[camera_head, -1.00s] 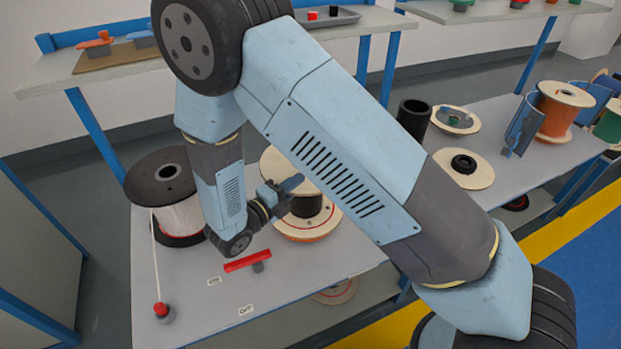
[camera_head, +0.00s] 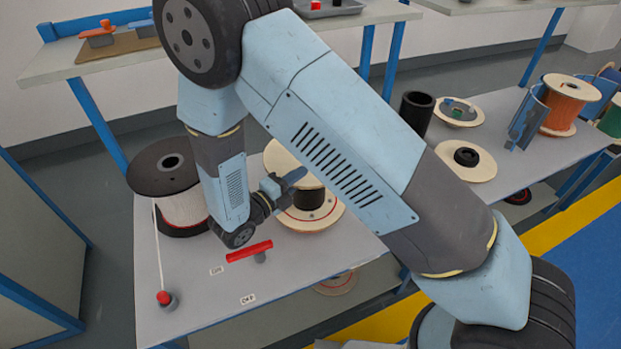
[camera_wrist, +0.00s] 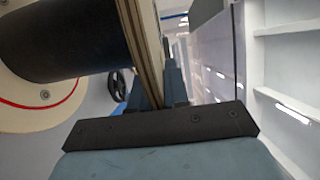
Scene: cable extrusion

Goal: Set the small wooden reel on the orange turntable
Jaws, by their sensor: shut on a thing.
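The wooden reel (camera_head: 308,199) has pale round flanges, a dark core and a red ring on its lower flange. It is at the far right part of the near table, partly behind my arm. My gripper (camera_head: 283,184) reaches it from the left. In the wrist view, my gripper (camera_wrist: 157,92) is shut on the rim of one flange, and the reel's dark core (camera_wrist: 60,50) fills the upper left. I cannot make out the orange turntable clearly; what lies directly under the reel is hidden, and I cannot tell whether the reel touches it.
A black-flanged spool of white cable (camera_head: 180,200) stands left of my wrist. A red bar (camera_head: 249,251) lies in front, and a red-topped peg (camera_head: 164,298) is near the front left. A black cylinder (camera_head: 415,113) and an orange cable reel (camera_head: 568,105) stand to the right.

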